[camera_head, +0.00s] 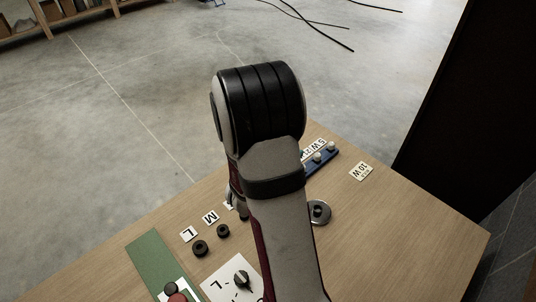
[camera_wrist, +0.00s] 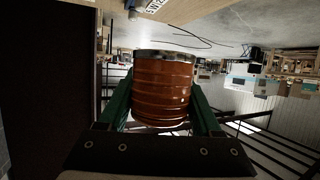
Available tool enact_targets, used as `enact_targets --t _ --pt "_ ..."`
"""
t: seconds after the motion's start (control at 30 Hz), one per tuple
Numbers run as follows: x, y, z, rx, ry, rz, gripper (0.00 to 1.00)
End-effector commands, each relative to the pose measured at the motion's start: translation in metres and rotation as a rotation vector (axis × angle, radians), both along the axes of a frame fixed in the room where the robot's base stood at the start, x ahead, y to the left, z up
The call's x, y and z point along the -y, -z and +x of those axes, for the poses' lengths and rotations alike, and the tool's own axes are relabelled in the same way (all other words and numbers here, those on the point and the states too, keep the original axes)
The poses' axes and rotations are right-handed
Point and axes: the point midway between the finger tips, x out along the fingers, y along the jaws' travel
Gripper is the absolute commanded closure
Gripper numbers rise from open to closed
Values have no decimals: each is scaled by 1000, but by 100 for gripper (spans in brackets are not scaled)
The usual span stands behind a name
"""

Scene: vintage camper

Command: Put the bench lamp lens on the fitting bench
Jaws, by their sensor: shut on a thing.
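The bench lamp lens (camera_wrist: 162,88), an amber ribbed cylinder with a metal-looking rim, fills the middle of the wrist view. My gripper (camera_wrist: 162,100) is shut on it, with one green finger along each side. In the head view my arm covers most of the gripper and hides the lens. A wooden tabletop (camera_head: 420,225) spreads below my arm in the head view. I cannot tell from the frames which surface is named the fitting bench.
A green strip (camera_head: 150,259) lies at the table's left. Dark rings (camera_head: 199,247), letter cards (camera_head: 189,234), a white card with a dial (camera_head: 222,270) and a round metal piece (camera_head: 320,212) lie nearby. A blue rack (camera_head: 322,160) holds bulbs. The table's right side is mostly clear.

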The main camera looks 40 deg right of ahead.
Motion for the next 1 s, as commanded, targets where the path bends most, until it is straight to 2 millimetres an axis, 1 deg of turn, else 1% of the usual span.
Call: enact_targets --t 0.03,0.1,0.2,0.3,0.4,0.63,0.67,0.8,0.87,1.0 --pt "17 13 -24 -6 91 1 89" --pt "34 26 -55 -4 202 1 89" --pt "48 38 -88 -2 313 0 89" --pt "54 44 -107 1 374 -1 89" --pt "56 46 -112 2 394 0 89" --pt "55 48 -112 2 392 0 89" --pt "55 53 -112 0 392 1 89" --pt "55 87 -112 -4 390 3 89" --pt "55 98 -112 -1 390 2 89" --pt "55 128 -112 -3 388 2 89"
